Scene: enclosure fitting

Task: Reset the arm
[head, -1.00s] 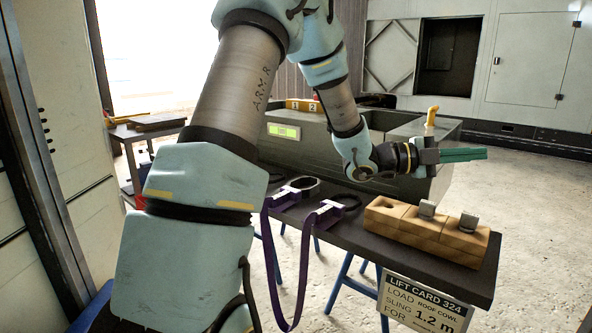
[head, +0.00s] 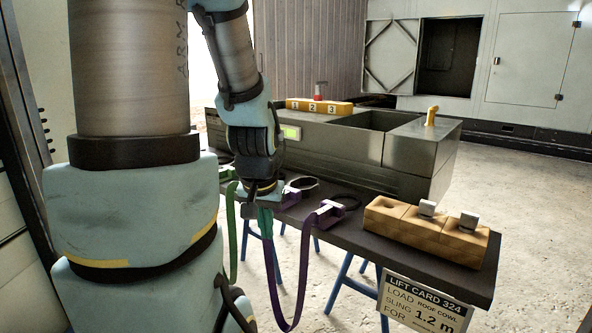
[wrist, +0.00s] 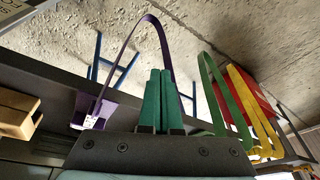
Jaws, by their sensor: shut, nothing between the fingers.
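My gripper (head: 266,220) points down in front of the table's near edge in the head view, beside the purple sling (head: 290,300). Its two green fingers are together with nothing between them; they also show in the wrist view (wrist: 162,100). My arm stands on the left of the head view, bent down at its far end. The purple sling hangs in a loop from the table edge, and its loop shows in the wrist view behind and left of the fingers. I cannot tell whether the fingers touch it.
A green sling (head: 231,235) hangs left of my gripper; yellow slings (wrist: 250,110) show further right in the wrist view. A wooden block (head: 425,232) with metal pieces stands on the dark table (head: 400,262). A lift card (head: 425,303) hangs in front. The floor at right is clear.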

